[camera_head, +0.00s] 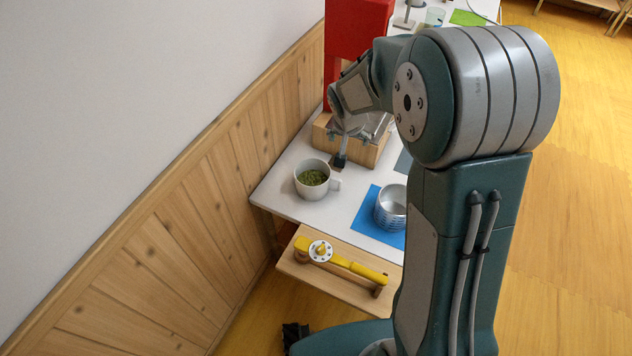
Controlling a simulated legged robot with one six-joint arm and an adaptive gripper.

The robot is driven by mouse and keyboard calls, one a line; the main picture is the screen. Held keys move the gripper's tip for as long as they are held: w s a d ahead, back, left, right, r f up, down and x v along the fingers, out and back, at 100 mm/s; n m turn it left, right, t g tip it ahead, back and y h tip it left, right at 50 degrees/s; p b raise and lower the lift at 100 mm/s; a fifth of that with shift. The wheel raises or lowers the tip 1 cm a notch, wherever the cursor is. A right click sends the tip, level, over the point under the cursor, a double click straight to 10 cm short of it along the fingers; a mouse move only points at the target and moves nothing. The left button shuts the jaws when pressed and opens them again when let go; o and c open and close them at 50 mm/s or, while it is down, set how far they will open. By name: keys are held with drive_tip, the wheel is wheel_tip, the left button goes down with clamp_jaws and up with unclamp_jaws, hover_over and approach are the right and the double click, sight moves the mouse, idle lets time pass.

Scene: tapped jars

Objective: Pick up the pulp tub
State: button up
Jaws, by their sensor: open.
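No vessel here is plainly marked as the pulp tub. A white cup (312,180) with a side handle and green, crumbly contents stands upright on the white table, near its left edge. A silver and blue-striped round tub (391,208) stands on a blue mat (366,214), its right side hidden by my arm. A clear vessel (378,127), partly hidden, is at the wooden stand below the red housing. My gripper (342,158) points down over the table behind the white cup, apart from it. It is open and I see nothing held; my arm hides part of it.
The red housing (352,35) and its wooden stand (365,155) rise close behind my gripper. A wood-panelled wall (215,165) runs along the left. A yellow-handled tool (340,262) lies on a lower wooden shelf (325,283) in front. A green mat (468,18) lies at the far end.

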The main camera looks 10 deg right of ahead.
drive_tip(key=m, duration=0.1)
approach(335, 179)
drive_tip(key=shift+g, duration=0.4)
drive_tip(key=shift+w+x, duration=0.15)
drive_tip(key=shift+x, duration=2.45)
drive_tip(key=shift+w+x, duration=0.15)
drive_tip(key=shift+x, duration=2.5)
drive_tip(key=shift+r, duration=0.1)
drive_tip(key=c, duration=1.3)
